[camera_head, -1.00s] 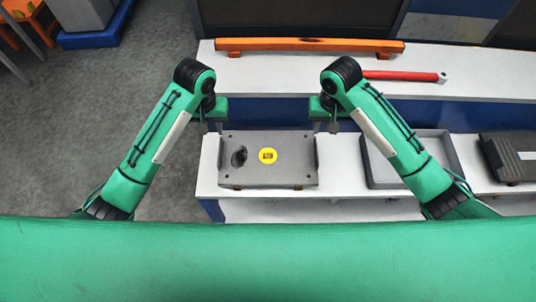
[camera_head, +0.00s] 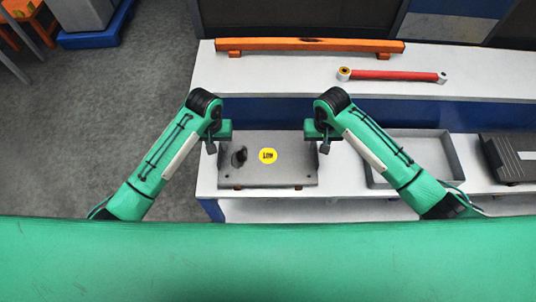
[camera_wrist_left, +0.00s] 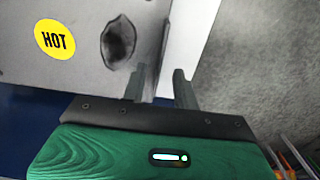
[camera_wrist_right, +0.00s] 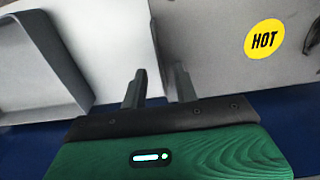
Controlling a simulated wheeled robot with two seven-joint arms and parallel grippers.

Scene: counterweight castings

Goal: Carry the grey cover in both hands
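The grey cover (camera_head: 287,171) is a flat plate with a yellow HOT label (camera_head: 268,155) and a dark oval hole near its left end. In the right wrist view the fingers (camera_wrist_right: 158,88) are also apart, near the opposite edge. No contact with the cover shows.
A grey tray (camera_head: 447,155) stands right of the cover, with a dark ribbed casting (camera_head: 512,152) beyond. On the far bench (camera_head: 285,75) lie an orange bar (camera_head: 310,45) and a red rod (camera_head: 400,75). Grey floor (camera_head: 110,130) is open at left.

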